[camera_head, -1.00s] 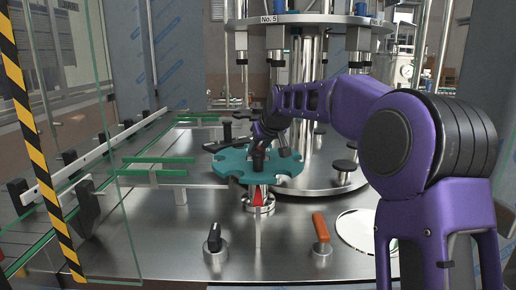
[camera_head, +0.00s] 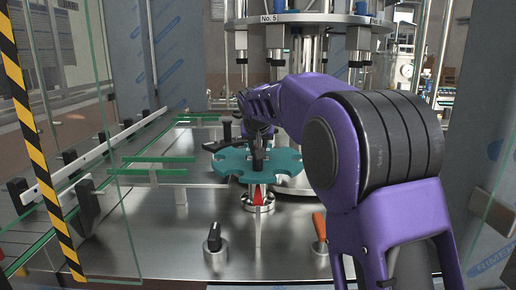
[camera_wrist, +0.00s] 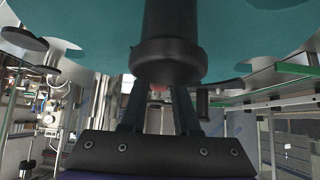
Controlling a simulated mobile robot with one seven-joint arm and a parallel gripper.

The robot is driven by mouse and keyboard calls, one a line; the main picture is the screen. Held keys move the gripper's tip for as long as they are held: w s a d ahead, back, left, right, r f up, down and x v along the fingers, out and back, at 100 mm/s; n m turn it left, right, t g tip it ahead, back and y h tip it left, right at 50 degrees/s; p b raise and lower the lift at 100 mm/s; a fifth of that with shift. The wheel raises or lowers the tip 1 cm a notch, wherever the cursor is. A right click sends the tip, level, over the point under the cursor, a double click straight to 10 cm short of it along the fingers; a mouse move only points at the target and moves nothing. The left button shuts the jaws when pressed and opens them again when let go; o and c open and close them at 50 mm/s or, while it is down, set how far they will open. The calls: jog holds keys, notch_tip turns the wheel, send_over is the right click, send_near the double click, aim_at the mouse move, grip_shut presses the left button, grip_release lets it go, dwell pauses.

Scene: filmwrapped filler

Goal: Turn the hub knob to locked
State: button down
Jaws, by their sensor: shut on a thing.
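The teal star wheel (camera_head: 285,165) sits upright on its post in the middle of the steel deck. The black hub knob (camera_head: 258,160) stands at its centre. In the wrist view the knob (camera_wrist: 168,60) is large and dark against the teal wheel (camera_wrist: 235,40). My gripper (camera_head: 260,138) is at the hub from behind and above. In the wrist view my gripper (camera_wrist: 160,92) has its two dark fingers on either side of the knob, shut on it. The knob's markings are not readable, so I cannot tell its set position.
A black selector knob (camera_head: 213,240) and an orange-handled lever (camera_head: 320,228) stand on the front deck. Green guide rails (camera_head: 155,172) lie to the left of the wheel. A clear panel with a striped yellow-black edge (camera_head: 38,150) is at far left.

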jog(key=c, duration=0.6)
grip_release()
jog(key=shift+c, duration=0.2)
jog(key=v, duration=1.7)
jog(key=shift+s+p, duration=0.2)
jog(key=shift+p, duration=0.2)
jog(key=shift+d+r, duration=0.1)
jog(key=shift+r, duration=0.05)
